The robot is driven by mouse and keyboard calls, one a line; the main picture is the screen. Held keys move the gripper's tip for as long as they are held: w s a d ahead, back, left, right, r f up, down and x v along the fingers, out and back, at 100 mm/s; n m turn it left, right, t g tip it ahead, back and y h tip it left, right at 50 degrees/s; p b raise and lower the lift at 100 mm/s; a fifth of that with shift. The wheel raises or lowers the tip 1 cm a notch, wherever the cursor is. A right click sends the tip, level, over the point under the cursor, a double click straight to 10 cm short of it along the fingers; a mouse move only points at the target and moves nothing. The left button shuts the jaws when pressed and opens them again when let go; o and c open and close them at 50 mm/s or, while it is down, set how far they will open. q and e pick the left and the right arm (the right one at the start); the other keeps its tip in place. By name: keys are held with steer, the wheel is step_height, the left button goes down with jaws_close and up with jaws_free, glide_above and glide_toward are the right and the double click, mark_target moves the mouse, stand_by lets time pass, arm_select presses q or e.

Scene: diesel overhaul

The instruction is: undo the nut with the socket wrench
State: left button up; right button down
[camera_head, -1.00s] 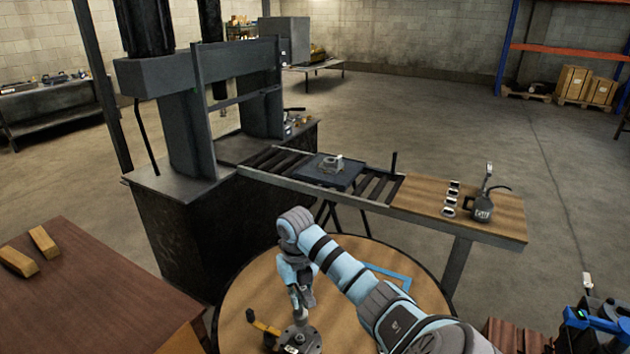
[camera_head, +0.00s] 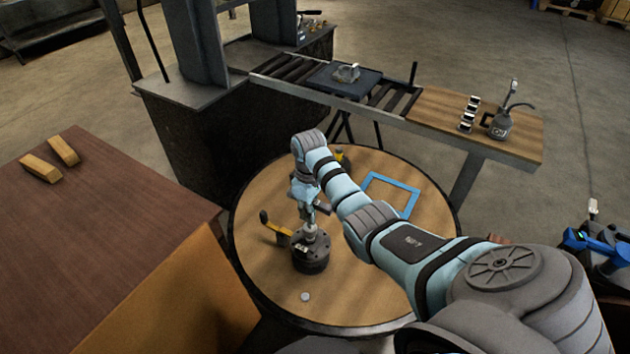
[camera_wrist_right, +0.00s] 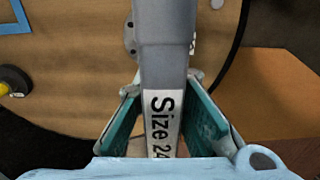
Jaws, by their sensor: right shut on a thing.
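My right gripper (camera_head: 310,208) is above the round wooden table and shut on the grey socket wrench (camera_wrist_right: 166,40), whose label reads "Size 24". In the right wrist view the gripper's teal pads (camera_wrist_right: 164,118) sit on either side of the wrench. In the head view the wrench's lower end (camera_head: 310,231) points down to the top of a dark round fixture (camera_head: 311,258); I cannot tell whether it is seated on a nut. The nut itself is not visible. My left gripper is out of view.
On the round table (camera_head: 375,285) are a yellow-and-black tool (camera_head: 273,227), a small grey disc (camera_head: 304,296) and a blue square outline (camera_head: 408,188). A brown table (camera_head: 100,230) stands at left, and a roller bench (camera_head: 430,104) behind.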

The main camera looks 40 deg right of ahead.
steer(key=shift+f, duration=0.9)
steer(key=shift+f+b, duration=0.75)
steer(key=shift+f, duration=0.15)
step_height(320, 180, up, 2)
steer(key=shift+r+p, duration=0.1)
steer(key=shift+p, duration=1.15)
steer(key=m, duration=0.6)
steer(key=shift+f, duration=0.25)
steer(key=shift+f+b, duration=0.1)
steer(key=shift+b, duration=0.2)
